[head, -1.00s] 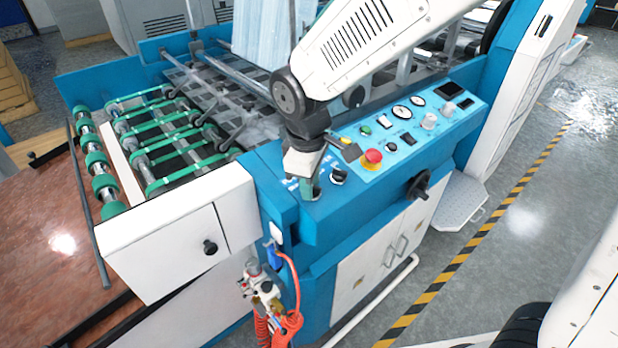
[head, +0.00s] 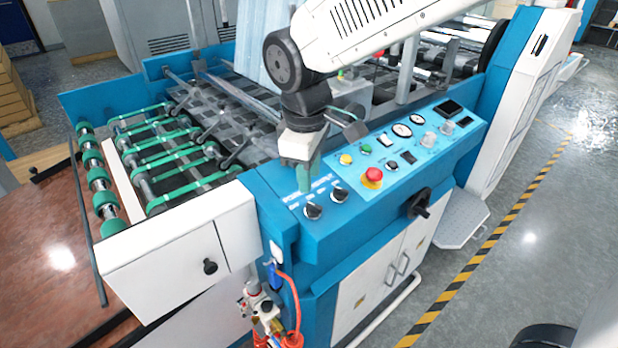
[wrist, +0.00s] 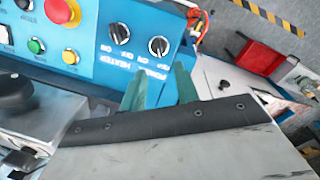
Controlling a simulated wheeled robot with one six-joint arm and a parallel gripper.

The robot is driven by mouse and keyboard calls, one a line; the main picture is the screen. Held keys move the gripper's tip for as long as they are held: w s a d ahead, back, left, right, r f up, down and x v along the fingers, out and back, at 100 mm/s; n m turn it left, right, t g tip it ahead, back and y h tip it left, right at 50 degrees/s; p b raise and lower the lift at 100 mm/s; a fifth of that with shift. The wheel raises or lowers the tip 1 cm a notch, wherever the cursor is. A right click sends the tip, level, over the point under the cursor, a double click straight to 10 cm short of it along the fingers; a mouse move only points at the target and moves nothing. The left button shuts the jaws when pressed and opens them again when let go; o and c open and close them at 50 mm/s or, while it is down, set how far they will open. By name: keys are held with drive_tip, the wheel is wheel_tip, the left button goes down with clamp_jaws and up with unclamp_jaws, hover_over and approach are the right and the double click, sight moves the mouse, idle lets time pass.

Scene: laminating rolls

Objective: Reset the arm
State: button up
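My gripper (head: 304,188) hangs above the left end of the blue control panel (head: 400,160), by two black rotary knobs. The left knob (head: 313,211) and the right knob (head: 339,195) both show clear of the fingers. In the wrist view, the two green fingertips (wrist: 160,84) stand apart with nothing between them. The knobs also show there, one (wrist: 118,32) by a label reading HEATER and one (wrist: 158,46) beside it. My arm reaches in from the top of the head view, bent down at the wrist.
The panel also carries a red emergency button (head: 372,177), gauges and small buttons. A black handwheel (head: 419,203) sticks out of the machine front. Green-banded rollers (head: 165,150) lie left. A red coiled hose (head: 290,300) hangs below. Floor at right is open.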

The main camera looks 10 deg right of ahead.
drive_tip(key=s+d+r+m, duration=0.2)
drive_tip(key=s+d+m, duration=0.4)
drive_tip(key=s+d, duration=0.3)
drive_tip(key=s+d+r+m, duration=0.2)
drive_tip(key=s+d+m, duration=0.4)
drive_tip(key=s+d, duration=0.4)
drive_tip(key=d, duration=0.3)
drive_tip(key=shift+m+y, duration=0.3)
drive_tip(key=shift+m, duration=0.1)
